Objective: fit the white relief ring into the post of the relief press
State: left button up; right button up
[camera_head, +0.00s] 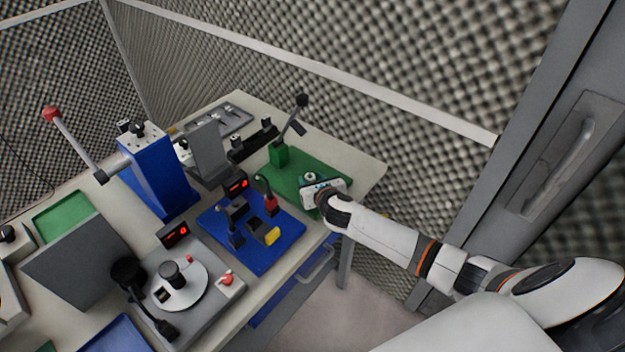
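My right arm comes in from the right, and its gripper (318,193) is over the right part of a green base plate (287,176). The hand hides its fingertips, so I cannot tell whether it is open or shut. A green press with a black-knobbed lever (279,156) stands on the far left of this plate. A small pale round part (309,177) shows right at the gripper's far side; I cannot tell whether it is the white relief ring. No post for the ring can be made out clearly. My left gripper is not in view.
A blue fixture plate (262,252) with black, red and yellow parts lies left of the gripper. A tall blue press (155,175) with a red-knobbed lever and a grey rotary unit (207,295) stand further left. The table's right corner (368,172) is bare.

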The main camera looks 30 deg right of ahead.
jog(key=shift+o, duration=0.5)
jog(key=v, duration=1.2)
jog(key=shift+a, duration=0.15)
